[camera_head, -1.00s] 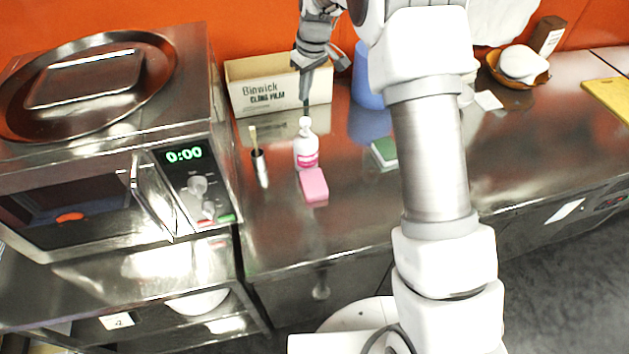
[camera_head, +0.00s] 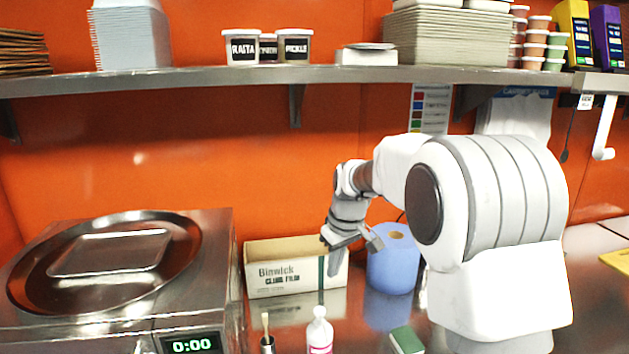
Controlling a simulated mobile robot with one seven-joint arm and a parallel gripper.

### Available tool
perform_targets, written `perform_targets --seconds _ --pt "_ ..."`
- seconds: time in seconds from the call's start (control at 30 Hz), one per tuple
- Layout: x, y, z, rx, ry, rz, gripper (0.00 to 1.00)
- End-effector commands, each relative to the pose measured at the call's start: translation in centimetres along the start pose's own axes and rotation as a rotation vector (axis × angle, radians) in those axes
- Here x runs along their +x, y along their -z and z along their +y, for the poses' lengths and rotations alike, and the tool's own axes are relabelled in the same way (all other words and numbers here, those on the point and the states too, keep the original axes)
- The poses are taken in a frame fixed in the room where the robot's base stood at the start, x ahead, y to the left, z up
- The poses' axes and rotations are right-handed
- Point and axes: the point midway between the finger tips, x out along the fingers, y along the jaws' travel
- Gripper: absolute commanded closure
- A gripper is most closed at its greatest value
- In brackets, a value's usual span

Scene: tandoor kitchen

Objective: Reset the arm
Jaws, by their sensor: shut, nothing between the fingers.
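My gripper (camera_head: 336,262) is shut and empty. It points down in front of the right end of the cling film box (camera_head: 285,268), above the steel counter. I cannot tell whether it touches the box. My arm comes from the lower right, bends at a large white joint and reaches left to the gripper. The blue paper roll (camera_head: 392,262) stands just right of the gripper, partly behind my arm. A white bottle (camera_head: 320,332) with a pink label stands in front and below the gripper.
A steel shelf (camera_head: 330,76) with tubs and stacked trays runs above the arm. A brush in a holder (camera_head: 267,343) and a green sponge (camera_head: 407,340) are on the counter.

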Motion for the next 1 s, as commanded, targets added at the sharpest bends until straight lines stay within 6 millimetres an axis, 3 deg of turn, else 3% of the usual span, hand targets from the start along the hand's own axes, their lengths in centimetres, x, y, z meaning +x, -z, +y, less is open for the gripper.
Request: perform_targets --seconds 0.2,0.5,0.73,1.0 --pt "-5.7 -4.3 -0.9 0.097 -0.040 0.038 1.00" --pt "-11.2 -11.2 -3.0 0.232 -0.089 0.090 1.00" --pt "-13.7 -16.9 -5.1 0.336 -0.125 0.133 1.00" --pt "-14.5 -23.8 -7.8 0.456 -0.164 0.187 1.00"
